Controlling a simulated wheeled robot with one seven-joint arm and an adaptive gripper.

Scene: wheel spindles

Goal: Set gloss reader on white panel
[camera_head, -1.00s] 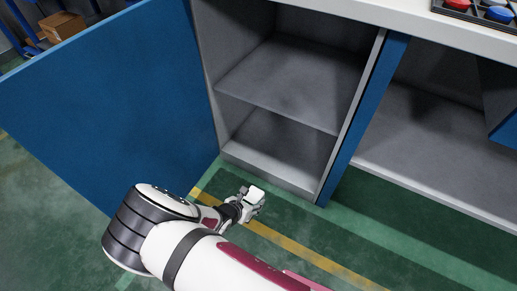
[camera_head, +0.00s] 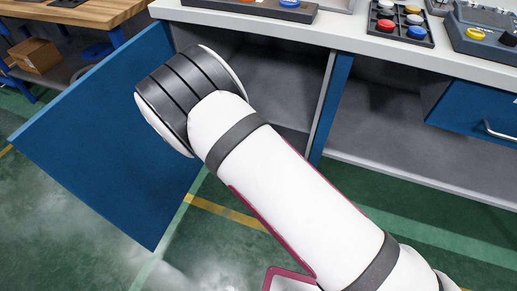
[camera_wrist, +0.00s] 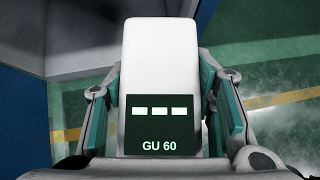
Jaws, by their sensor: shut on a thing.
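The gloss reader (camera_wrist: 160,60) is a white block with a dark green display that reads "GU 60" below three pale bars. It fills the middle of the wrist view, upright in the picture. My gripper (camera_wrist: 161,100) is shut on it, with one grey and teal finger on each side. In the head view my arm hides the gripper and the reader. I cannot make out a white panel for certain in either view.
A blue cabinet door (camera_head: 105,140) stands open on the left, beside the open cabinet. The worktop (camera_head: 350,32) above carries a tray of coloured discs (camera_head: 400,22) and a blue-grey device (camera_head: 482,35). A wooden bench (camera_head: 85,12) stands at back left. Green floor (camera_head: 400,235) is clear at right.

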